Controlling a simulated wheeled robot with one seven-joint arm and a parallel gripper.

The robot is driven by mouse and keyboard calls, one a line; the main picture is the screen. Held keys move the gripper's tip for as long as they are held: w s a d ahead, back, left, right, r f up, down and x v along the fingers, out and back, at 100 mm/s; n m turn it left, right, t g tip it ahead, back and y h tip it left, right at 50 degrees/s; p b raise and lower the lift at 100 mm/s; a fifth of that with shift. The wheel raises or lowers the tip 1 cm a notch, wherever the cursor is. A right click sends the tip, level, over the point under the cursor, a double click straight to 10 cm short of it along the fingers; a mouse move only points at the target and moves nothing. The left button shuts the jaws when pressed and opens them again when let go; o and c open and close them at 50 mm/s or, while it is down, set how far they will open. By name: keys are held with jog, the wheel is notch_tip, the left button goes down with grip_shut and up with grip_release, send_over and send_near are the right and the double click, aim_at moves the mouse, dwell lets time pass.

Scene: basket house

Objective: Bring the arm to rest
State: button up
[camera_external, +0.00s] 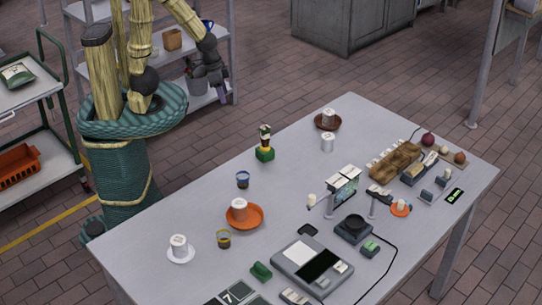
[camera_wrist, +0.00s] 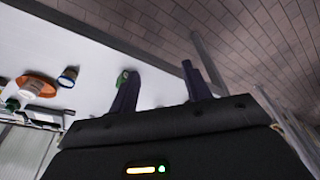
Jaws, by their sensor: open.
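My arm (camera_external: 140,50) rises from its base at the left of the table and bends over at the top, in the external view. My gripper (camera_external: 222,92) hangs from it beyond the table's far left edge, above the floor and in front of the shelf rack. In the wrist view my gripper (camera_wrist: 158,82) shows two dark fingers standing apart, with nothing between them. The white table (camera_wrist: 95,62) lies behind and to the left of the fingers in that view.
The grey table (camera_external: 200,185) holds an orange saucer (camera_external: 258,222) with a white cup, a green stand (camera_external: 264,153), a scale (camera_external: 300,262) and a brown basket (camera_external: 392,160). A metal shelf rack (camera_external: 232,50) stands behind my gripper. A trolley (camera_external: 50,180) stands at left.

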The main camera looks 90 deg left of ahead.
jog(key=w+p+v, duration=0.1)
jog(key=p+v, duration=0.3)
jog(key=v, duration=0.2)
jog(key=shift+w+r+p, duration=0.15)
jog(key=shift+r+p, duration=0.15)
jog(key=shift+r, duration=0.05)
dwell(0.6)
